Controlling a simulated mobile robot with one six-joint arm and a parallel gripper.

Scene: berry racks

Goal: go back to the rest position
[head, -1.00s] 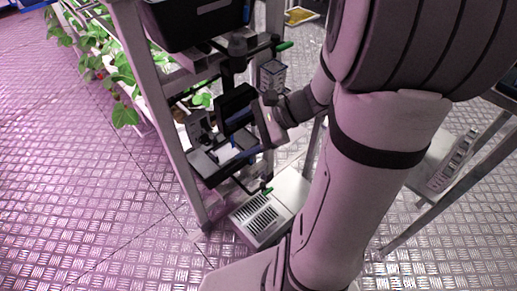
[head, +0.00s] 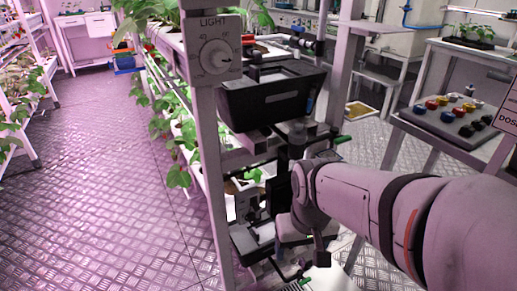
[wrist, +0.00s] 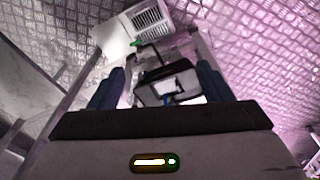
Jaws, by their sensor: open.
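My gripper (wrist: 160,76) is open in the wrist view, with one dark blue finger on each side and nothing held between them. Beyond the fingers is a dark tray-like holder (wrist: 166,84) with a pale patch inside. In the head view my arm reaches in from the right, and its wrist is beside the front of the rack (head: 205,150). The fingers are hard to make out there among the dark parts.
A table with coloured knobs (head: 455,110) stands at the right. A vented grey box (wrist: 145,20) is on the floor. The aisle (head: 110,150) at left is clear.

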